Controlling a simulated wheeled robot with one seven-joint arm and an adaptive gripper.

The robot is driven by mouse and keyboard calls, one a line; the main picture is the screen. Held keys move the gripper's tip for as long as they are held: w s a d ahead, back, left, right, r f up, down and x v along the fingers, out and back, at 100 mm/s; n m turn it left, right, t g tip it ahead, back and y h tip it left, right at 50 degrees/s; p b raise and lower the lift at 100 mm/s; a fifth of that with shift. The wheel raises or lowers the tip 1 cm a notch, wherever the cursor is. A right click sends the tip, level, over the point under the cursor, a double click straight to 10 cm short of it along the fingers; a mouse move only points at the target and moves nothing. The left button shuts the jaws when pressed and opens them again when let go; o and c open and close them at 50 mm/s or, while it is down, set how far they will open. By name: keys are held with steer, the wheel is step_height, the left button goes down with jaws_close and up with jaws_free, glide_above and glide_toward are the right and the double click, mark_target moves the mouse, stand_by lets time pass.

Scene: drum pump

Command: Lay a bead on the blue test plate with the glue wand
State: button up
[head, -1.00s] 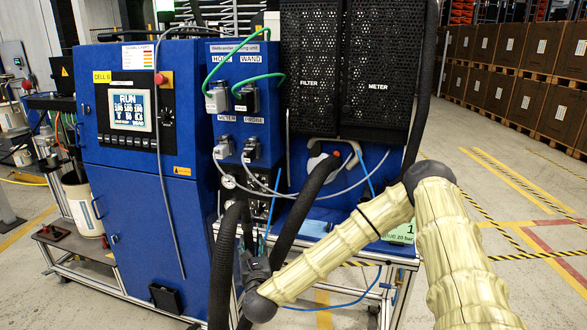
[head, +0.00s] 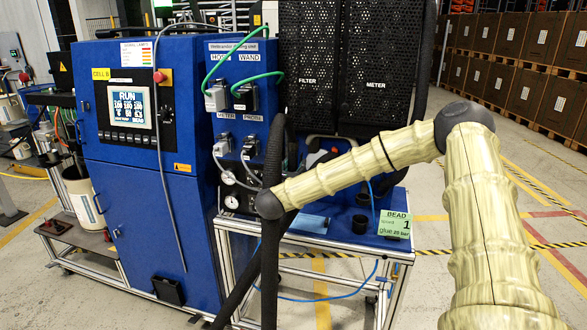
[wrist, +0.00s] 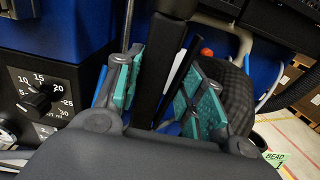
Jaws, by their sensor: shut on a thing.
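My gripper (wrist: 163,72) shows in the wrist view with its two teal-padded fingers shut on a dark bar-shaped part, which looks like the handle of the glue wand (wrist: 160,52). The rest of the wand cannot be made out clearly. In the head view my gripper is hidden behind my wrist joint and the thick black hose, in front of the blue panel. A flat blue piece, apparently the blue test plate (head: 309,223), lies on the bench top, below and right of my wrist joint. Its left part is hidden.
A thick black hose (head: 270,260) hangs in front of the bench; a braided hose (wrist: 237,92) is right of the fingers. A green BEAD card (head: 395,224) and black cups (head: 360,223) stand at the bench's right.

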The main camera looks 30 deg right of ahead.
steer(key=shift+f+b, duration=0.4)
steer(key=shift+f, duration=2.45)
steer(key=shift+s+a+f+b, duration=0.1)
steer(key=shift+a+f+b, duration=0.3)
steer(key=shift+b, duration=0.5)
